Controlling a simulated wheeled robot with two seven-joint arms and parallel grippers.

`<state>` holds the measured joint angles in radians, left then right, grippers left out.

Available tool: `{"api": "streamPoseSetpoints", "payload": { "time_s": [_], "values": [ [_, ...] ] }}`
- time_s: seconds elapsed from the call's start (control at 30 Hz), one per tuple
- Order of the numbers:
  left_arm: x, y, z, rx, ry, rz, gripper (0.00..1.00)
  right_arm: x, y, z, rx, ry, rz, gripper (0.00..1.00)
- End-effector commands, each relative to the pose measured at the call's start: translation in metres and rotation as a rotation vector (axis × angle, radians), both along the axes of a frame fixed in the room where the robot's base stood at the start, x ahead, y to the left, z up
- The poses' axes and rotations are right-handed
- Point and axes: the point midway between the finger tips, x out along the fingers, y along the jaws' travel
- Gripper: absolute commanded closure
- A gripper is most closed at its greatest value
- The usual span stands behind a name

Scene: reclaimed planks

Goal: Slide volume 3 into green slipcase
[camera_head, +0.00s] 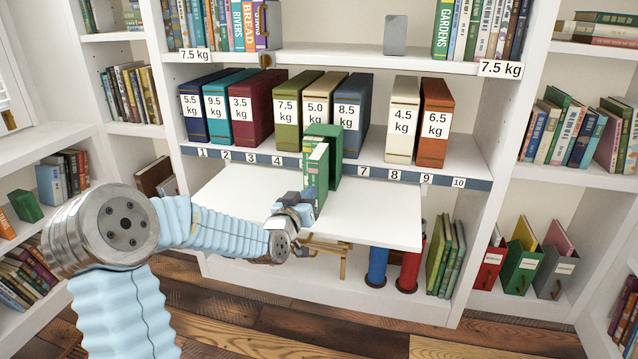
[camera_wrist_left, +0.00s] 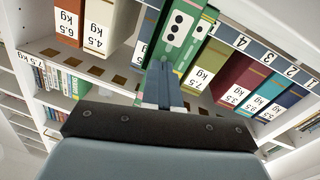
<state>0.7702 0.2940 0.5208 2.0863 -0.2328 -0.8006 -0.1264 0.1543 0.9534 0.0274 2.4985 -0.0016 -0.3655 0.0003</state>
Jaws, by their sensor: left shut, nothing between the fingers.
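The green slipcase (camera_head: 336,162) stands upright on the white pull-out board, in front of the numbered shelf edge. A slim green book (camera_head: 316,172) stands at the slipcase's near side, partly inside it by the look of it; how deep is hidden. My right gripper is not in view.
The white pull-out board (camera_head: 375,220) is otherwise clear on both sides. Behind it, weight-labelled books, including a blue one (camera_head: 352,103) and an orange one (camera_head: 434,122), stand on the shelf. A grey bookend (camera_head: 395,35) stands on the shelf above.

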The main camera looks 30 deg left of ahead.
Motion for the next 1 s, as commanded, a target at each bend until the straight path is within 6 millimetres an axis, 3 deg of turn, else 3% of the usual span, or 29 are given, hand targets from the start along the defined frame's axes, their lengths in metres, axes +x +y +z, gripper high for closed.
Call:
{"api": "streamPoseSetpoints", "payload": {
  "time_s": [0.27,0.53,0.8,1.0],
  "values": [
    [0.002,0.001,0.0,0.0,-0.002,0.001,1.0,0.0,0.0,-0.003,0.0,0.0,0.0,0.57],
    [-0.022,-0.002,-0.001,0.003,-0.002,0.0,1.0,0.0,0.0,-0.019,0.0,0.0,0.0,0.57],
    [-0.029,-0.003,0.0,0.001,-0.001,0.0,1.0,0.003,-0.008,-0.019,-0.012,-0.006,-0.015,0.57],
    [-0.073,-0.008,-0.001,0.004,0.0,0.001,1.0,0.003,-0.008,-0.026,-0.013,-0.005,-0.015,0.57]
  ]
}}
